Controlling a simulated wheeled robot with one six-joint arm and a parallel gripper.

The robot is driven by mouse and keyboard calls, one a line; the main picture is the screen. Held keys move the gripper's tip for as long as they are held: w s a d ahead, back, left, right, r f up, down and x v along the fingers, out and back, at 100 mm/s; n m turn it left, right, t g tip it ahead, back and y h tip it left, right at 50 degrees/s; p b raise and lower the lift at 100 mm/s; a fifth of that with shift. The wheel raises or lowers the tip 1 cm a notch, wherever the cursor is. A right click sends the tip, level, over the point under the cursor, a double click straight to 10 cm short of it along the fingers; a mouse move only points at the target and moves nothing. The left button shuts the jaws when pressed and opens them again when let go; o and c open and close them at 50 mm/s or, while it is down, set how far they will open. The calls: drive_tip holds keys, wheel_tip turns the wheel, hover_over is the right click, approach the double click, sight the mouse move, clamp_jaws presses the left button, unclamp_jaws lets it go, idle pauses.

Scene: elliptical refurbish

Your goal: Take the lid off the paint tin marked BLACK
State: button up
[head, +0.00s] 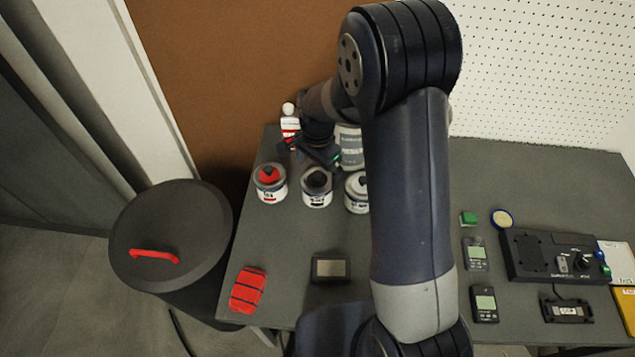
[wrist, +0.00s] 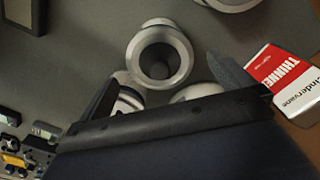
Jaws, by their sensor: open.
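The paint tin with the black top (head: 317,190) stands on the bench between a red-topped tin (head: 270,184) and a white-topped tin (head: 357,195). Its dark lid sits on it; its label is too small to read surely. My gripper (head: 312,153) is open and empty, above and just behind this tin in the head view. In the wrist view, a tin with a dark centre (wrist: 160,58), seemingly the same one, shows between the spread fingers (wrist: 163,66), apart from them. Other tins beside it are partly hidden by my gripper.
A thinner container (wrist: 284,78) and a larger grey-white can (head: 348,143) stand behind the tins. A red object (head: 248,290) and a small display (head: 331,268) lie near the front edge. Meters and a black device (head: 552,256) fill the right. Bench between tins and display is clear.

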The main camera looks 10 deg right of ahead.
wheel_tip(320, 180, down, 2)
drive_tip(key=shift+f+b, duration=0.1)
drive_tip(key=shift+b, duration=0.3)
drive_tip(key=c, duration=0.9)
